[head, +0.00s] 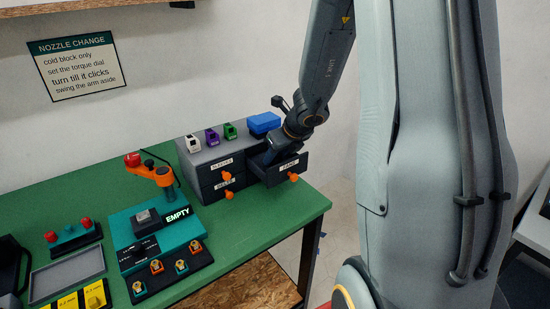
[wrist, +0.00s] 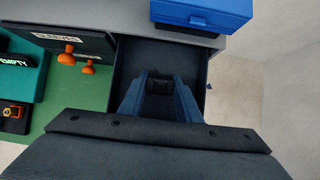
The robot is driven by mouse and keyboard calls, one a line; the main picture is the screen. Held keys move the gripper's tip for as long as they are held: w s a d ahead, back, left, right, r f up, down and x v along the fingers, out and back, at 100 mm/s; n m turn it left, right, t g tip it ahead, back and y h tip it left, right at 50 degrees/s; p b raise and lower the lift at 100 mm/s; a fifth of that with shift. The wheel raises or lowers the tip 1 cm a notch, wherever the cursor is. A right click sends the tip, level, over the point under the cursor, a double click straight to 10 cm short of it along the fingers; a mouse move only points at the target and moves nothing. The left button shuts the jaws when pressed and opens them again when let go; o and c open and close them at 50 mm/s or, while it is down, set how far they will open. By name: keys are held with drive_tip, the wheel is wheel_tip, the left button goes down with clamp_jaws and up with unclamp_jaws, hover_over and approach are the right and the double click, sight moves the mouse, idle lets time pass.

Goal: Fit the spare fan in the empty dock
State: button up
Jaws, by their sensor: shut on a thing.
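My gripper (head: 272,152) reaches down into the open drawer labelled FANS (head: 289,167) at the right of the grey cabinet. In the wrist view, my gripper's blue fingers (wrist: 160,82) are shut on a small dark thing (wrist: 160,86) inside the drawer, apparently the spare fan; its shape is mostly hidden. A teal station (head: 122,229) on the green bench carries a lit EMPTY sign (head: 178,214) beside a grey square block (head: 146,216). I cannot tell clearly where the dock opening lies.
An orange arm (head: 158,172) with a red knob stands over the station. The grey cabinet (head: 222,149) bears small coloured items and a blue box (head: 263,123). Sleeves and belts drawers have orange knobs. A grey tray (head: 66,274) lies left; green bench is bare between station and cabinet.

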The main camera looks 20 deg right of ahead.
drive_tip(key=shift+f, duration=0.2)
drive_tip(key=o, duration=1)
